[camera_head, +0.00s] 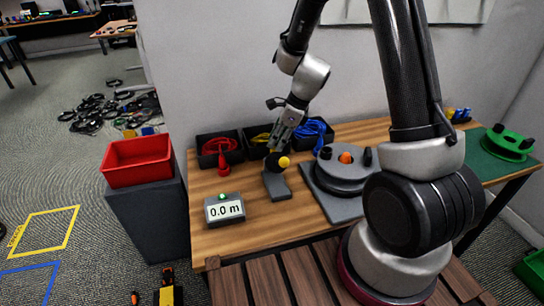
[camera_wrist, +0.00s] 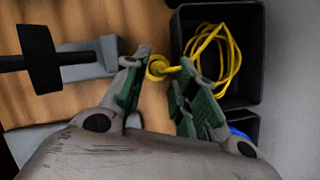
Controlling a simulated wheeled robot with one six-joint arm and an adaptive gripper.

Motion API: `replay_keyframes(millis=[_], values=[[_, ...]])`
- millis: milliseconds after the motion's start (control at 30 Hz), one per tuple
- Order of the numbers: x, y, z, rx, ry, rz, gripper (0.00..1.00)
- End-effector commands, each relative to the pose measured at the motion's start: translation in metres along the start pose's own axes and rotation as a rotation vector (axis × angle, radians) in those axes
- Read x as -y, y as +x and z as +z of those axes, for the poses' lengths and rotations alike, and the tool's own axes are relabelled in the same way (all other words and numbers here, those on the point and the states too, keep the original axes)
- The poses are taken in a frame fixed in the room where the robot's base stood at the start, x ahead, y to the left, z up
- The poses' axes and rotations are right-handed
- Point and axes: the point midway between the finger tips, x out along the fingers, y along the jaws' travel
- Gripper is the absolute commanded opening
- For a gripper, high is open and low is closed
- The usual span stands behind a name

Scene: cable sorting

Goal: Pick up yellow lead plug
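The yellow lead (camera_wrist: 222,42) lies coiled in a black bin, and its end runs out over the bin's near side. Its plug (camera_wrist: 158,68) shows between my fingertips in the wrist view. My gripper (camera_wrist: 162,75) is open, with one green-padded finger on each side of the plug. The left finger looks very close to the plug; I cannot tell whether it touches.
A grey stand with a black wheel (camera_wrist: 38,60) is close to my gripper; the stand also shows in the head view (camera_head: 277,188). Bins with red (camera_head: 219,145) and blue (camera_head: 312,130) leads flank the yellow one. A 0.0 m display (camera_head: 225,209) and grey reel (camera_head: 345,170) stand nearby.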

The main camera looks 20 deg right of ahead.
Motion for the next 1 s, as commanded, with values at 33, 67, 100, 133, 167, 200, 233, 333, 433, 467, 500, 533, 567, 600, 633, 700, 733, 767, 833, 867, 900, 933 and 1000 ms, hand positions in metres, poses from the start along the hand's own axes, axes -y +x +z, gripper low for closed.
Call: replay_keyframes(millis=[33, 67, 100, 133, 167, 200, 233, 333, 433, 467, 500, 533, 567, 600, 633, 700, 733, 767, 833, 867, 900, 933, 1000], values=[[0.0, 0.009, 0.0, -0.002, 0.001, 0.002, 0.28], [0.0, 0.013, 0.0, -0.001, 0.001, 0.002, 0.28], [0.0, 0.017, 0.0, -0.001, 0.0, 0.002, 0.28], [0.0, 0.02, 0.0, -0.001, 0.001, 0.001, 0.28], [0.0, 0.022, 0.0, 0.0, 0.001, 0.001, 0.28], [0.001, 0.024, 0.0, 0.0, 0.0, 0.0, 0.28], [0.001, 0.024, 0.0, 0.0, -0.001, -0.001, 0.28], [0.001, 0.024, 0.0, 0.0, -0.002, -0.001, 0.28], [0.001, 0.024, 0.0, 0.0, -0.002, -0.001, 0.24], [0.001, 0.024, 0.0, 0.0, -0.002, -0.001, 0.19], [0.001, 0.024, 0.0, 0.0, -0.002, -0.001, 0.11], [0.001, 0.024, 0.0, 0.0, -0.001, -0.001, 0.06], [0.001, 0.024, 0.0, 0.0, -0.001, -0.001, 0.0], [0.0, 0.024, 0.0, 0.0, -0.001, -0.001, 0.0], [0.0, 0.024, 0.0, 0.0, -0.001, -0.001, 0.0], [0.0, 0.024, 0.0, 0.0, -0.001, -0.001, 0.0], [0.0, 0.024, 0.0, 0.0, -0.001, -0.001, 0.0], [0.0, 0.024, 0.0, 0.0, -0.001, -0.001, 0.0], [0.0, 0.024, 0.0, 0.0, -0.002, -0.001, 0.0], [0.001, 0.023, 0.001, 0.0, -0.002, -0.001, 0.0], [0.001, 0.021, 0.002, 0.001, -0.002, -0.001, 0.0], [0.001, 0.018, 0.003, 0.002, -0.002, -0.001, 0.0], [0.001, 0.009, 0.007, 0.003, -0.004, -0.003, 0.0]])
